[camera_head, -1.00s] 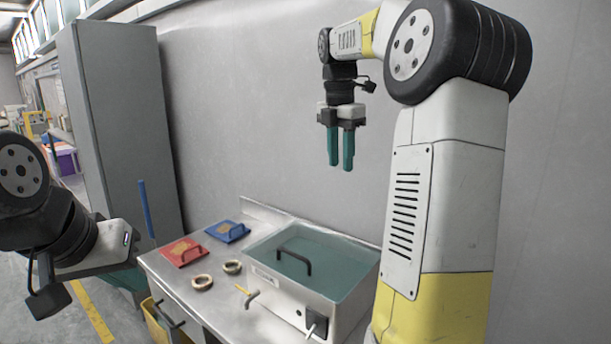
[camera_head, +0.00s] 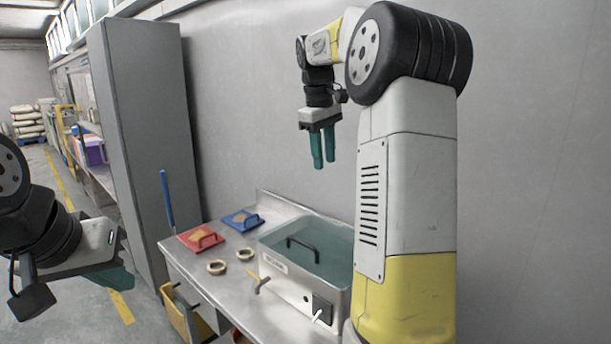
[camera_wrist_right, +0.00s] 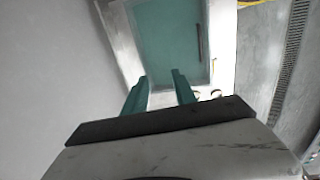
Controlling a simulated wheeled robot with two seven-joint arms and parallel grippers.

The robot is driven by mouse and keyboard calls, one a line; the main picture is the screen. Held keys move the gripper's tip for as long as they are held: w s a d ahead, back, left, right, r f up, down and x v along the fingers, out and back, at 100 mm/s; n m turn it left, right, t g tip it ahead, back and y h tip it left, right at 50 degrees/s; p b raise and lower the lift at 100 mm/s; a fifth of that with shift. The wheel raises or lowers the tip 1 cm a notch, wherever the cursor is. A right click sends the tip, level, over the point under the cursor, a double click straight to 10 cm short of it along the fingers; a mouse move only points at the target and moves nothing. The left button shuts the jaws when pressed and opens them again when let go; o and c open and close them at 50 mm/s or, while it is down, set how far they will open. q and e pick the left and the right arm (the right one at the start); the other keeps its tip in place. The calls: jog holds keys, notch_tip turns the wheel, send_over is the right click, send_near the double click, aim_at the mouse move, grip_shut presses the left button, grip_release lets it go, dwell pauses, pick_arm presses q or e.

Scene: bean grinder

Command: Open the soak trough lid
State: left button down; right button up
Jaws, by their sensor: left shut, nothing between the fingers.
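The soak trough (camera_head: 287,290) is a steel box on the bench, with a label and a small dark panel on its front. A teal lid (camera_head: 325,262) covers its top and lies flat, with a black bar handle (camera_head: 302,247) on it. The lid (camera_wrist_right: 165,45) and handle (camera_wrist_right: 200,42) also show in the right wrist view. My right gripper (camera_head: 325,166) is open and empty, pointing down high above the trough. Its fingers (camera_wrist_right: 160,92) are apart in the wrist view. My left gripper (camera_head: 122,280) is shut and empty at the left, apart from the bench.
A red board (camera_head: 200,239) and a blue board (camera_head: 243,220) with handles lie on the bench, with two rings (camera_head: 217,267) nearby. A grey cabinet (camera_head: 145,130) stands behind. A yellow bin (camera_head: 180,312) is below.

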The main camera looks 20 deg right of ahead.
jog(key=shift+w+d+f, duration=0.1)
jog(key=shift+d+f, duration=0.1)
jog(key=shift+f, duration=1.15)
jog(key=shift+w+d+f, duration=0.1)
jog(key=shift+d+f, duration=0.05)
jog(key=shift+f, duration=1.15)
grip_shut()
